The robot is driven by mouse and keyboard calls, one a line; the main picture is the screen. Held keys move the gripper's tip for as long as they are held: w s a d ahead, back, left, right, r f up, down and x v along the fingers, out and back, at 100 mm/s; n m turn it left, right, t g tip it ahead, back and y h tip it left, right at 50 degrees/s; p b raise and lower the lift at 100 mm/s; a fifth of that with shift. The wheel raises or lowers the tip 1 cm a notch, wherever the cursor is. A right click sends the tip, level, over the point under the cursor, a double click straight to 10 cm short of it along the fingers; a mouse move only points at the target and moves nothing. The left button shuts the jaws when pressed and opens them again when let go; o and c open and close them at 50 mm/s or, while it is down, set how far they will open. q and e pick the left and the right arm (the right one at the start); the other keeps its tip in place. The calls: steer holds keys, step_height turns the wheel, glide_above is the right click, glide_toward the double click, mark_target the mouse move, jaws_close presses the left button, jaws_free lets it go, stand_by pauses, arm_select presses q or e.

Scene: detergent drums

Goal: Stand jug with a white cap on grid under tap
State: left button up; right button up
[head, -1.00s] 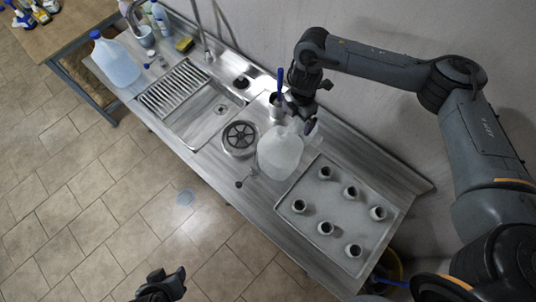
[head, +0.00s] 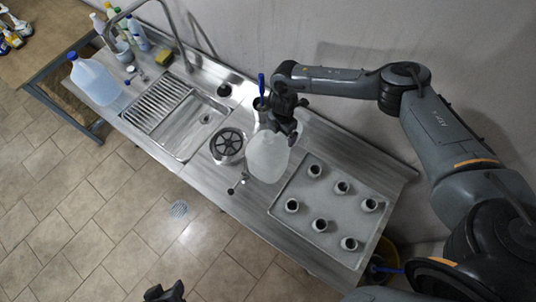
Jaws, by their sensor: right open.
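A translucent jug (head: 268,157) stands on the steel counter right of the sink, beside a round strainer. Its cap is hidden behind my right gripper, so I cannot see the cap's colour. My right gripper (head: 284,127) is open at the top of this jug; whether it touches is unclear. The slatted grid (head: 157,107) lies over the left part of the sink, bare. The tap (head: 174,25) arches behind the grid. My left gripper (head: 165,293) shows only partly at the bottom edge, away from the counter, and its jaws are unclear.
A jug with a blue cap (head: 95,80) stands at the counter's left end. Bottles (head: 138,32) and a yellow sponge (head: 163,57) are near the tap. The round strainer (head: 228,146) is between jug and sink. A tray with several small cups (head: 335,205) is at the right.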

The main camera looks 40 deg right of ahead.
steer(key=shift+f, duration=0.45)
jaws_close()
stand_by(0.3)
